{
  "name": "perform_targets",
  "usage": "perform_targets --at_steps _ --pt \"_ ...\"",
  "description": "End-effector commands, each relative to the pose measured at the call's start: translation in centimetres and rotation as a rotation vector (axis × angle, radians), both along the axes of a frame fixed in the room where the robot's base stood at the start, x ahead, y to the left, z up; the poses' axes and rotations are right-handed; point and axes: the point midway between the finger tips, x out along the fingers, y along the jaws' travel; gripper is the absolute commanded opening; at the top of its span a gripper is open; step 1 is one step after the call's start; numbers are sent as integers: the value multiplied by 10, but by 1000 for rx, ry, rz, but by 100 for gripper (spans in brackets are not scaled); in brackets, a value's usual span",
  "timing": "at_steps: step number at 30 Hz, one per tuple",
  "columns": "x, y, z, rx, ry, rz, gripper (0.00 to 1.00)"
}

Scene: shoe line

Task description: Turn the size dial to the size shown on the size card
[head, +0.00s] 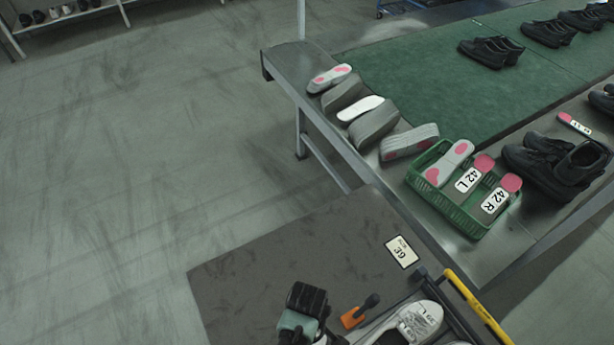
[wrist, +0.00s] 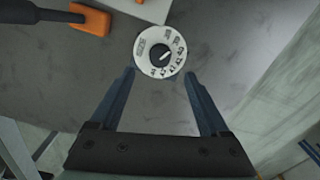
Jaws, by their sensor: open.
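The small numbers are hard to read. My gripper (wrist: 159,74) is open, with one finger on each side of the dial's lower part in the wrist view. I see nothing between the fingers except the dial and the grey surface; contact is not clear. The size card (head: 402,252) lies on the dark table and reads 39. The dial is not visible in the head view.
An orange block with a dark handle (head: 352,318) lies near a white shoe (head: 418,322); the block also shows in the wrist view (wrist: 90,20). A yellow bar (head: 478,306) borders the right. A green crate (head: 447,205) of insoles stands on the conveyor frame. The table's left part is clear.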

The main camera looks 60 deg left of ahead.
Motion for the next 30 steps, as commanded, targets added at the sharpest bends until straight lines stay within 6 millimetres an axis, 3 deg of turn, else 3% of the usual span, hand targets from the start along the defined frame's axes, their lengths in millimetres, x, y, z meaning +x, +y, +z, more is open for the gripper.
perform_targets --at_steps 6,12,30 --pt "1 0 35 2 -3 0 79" --pt "0 0 50 0 -1 0 79" --pt "0 0 53 0 0 1 79"
